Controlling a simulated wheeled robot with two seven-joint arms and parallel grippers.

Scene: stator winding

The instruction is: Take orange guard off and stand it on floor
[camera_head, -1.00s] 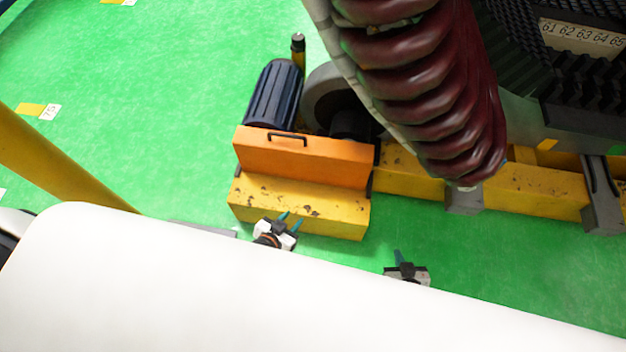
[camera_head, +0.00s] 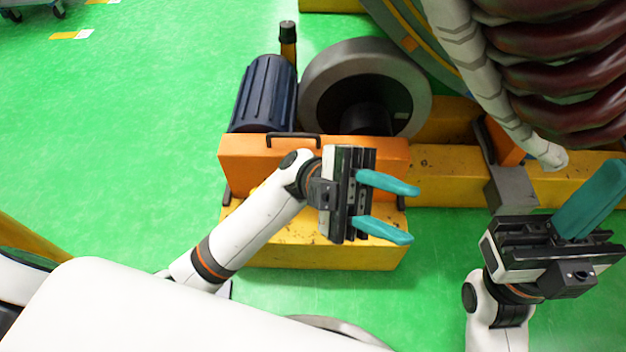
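The orange guard (camera_head: 245,160) is an upright panel with a black handle (camera_head: 292,137) on its top edge. It stands on the yellow base (camera_head: 330,256), in front of the dark motor and grey wheel. My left gripper (camera_head: 387,210) is in front of the guard's right half and hides part of it. Its two teal fingers are apart, point right and hold nothing. My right gripper (camera_head: 592,200) is at the lower right, away from the guard. Its teal fingers overlap in the view, so their gap cannot be seen.
A dark blue ribbed motor (camera_head: 264,92) and a grey wheel (camera_head: 318,88) stand behind the guard. A yellow beam (camera_head: 447,162) runs right, with a grey bracket (camera_head: 512,187) on it. Dark red coils hang at the upper right. Green floor (camera_head: 120,150) is clear at left.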

